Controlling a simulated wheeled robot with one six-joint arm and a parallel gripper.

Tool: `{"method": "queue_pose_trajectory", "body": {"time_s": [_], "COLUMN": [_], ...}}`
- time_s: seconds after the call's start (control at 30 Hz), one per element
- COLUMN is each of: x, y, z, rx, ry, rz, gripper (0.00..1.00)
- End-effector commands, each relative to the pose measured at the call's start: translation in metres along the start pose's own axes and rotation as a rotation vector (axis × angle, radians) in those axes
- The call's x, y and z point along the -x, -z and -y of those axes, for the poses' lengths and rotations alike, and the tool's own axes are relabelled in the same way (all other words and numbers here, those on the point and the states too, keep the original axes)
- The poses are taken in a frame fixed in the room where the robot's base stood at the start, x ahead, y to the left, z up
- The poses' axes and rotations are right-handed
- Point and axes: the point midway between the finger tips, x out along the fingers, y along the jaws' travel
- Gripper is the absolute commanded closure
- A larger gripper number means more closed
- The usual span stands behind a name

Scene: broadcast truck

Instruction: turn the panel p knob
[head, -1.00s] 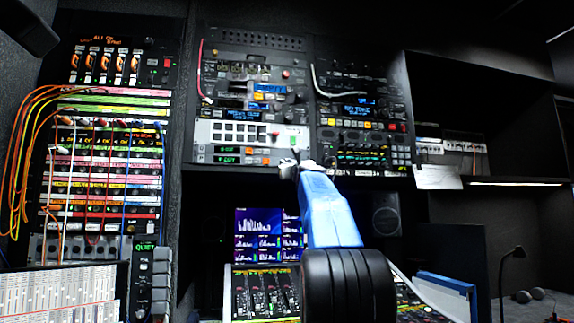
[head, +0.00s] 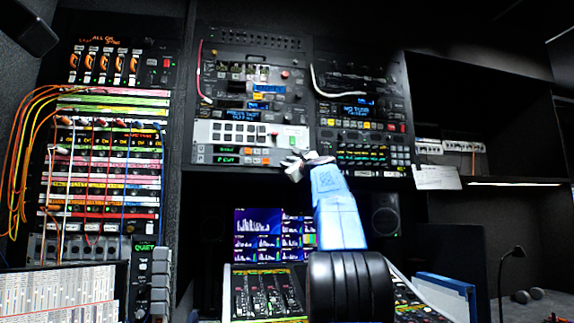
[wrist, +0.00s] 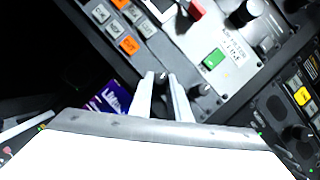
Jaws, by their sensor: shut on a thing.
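In the wrist view the two fingers of my gripper (wrist: 164,82) stand on either side of a small dark knob (wrist: 162,77) with a pale mark, low on the rack panel. The fingers are shut on this knob. A similar small knob (wrist: 200,90) sits just right of the right finger. In the head view my gripper (head: 293,162) is at the lower edge of the middle rack, and it hides the held knob. No label naming the knob is readable.
A green button (wrist: 213,59), a large black knob (wrist: 245,12) and orange and grey buttons (wrist: 129,45) are close to my fingers. A lit monitor (head: 258,235) stands below the rack. A patch bay with hanging cables (head: 108,165) is at the left.

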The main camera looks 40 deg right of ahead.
Motion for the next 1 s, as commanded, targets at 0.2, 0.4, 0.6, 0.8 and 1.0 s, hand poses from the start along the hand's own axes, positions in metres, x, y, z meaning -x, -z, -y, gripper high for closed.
{"method": "queue_pose_trajectory", "body": {"time_s": [0.2,0.4,0.6,0.8,1.0], "x": [-0.0004,-0.0009,-0.0014,-0.0016,-0.0018], "y": [0.0009,-0.0004,-0.0005,-0.0012,-0.0019], "z": [0.0030,0.0046,0.0062,0.0064,0.0064], "rx": [0.192,0.366,0.533,0.626,0.686], "ry": [-0.081,-0.154,-0.224,-0.265,-0.291], "rz": [-0.005,-0.008,-0.013,-0.015,-0.016], "gripper": [1.00,1.00,1.00,1.00,1.00]}}
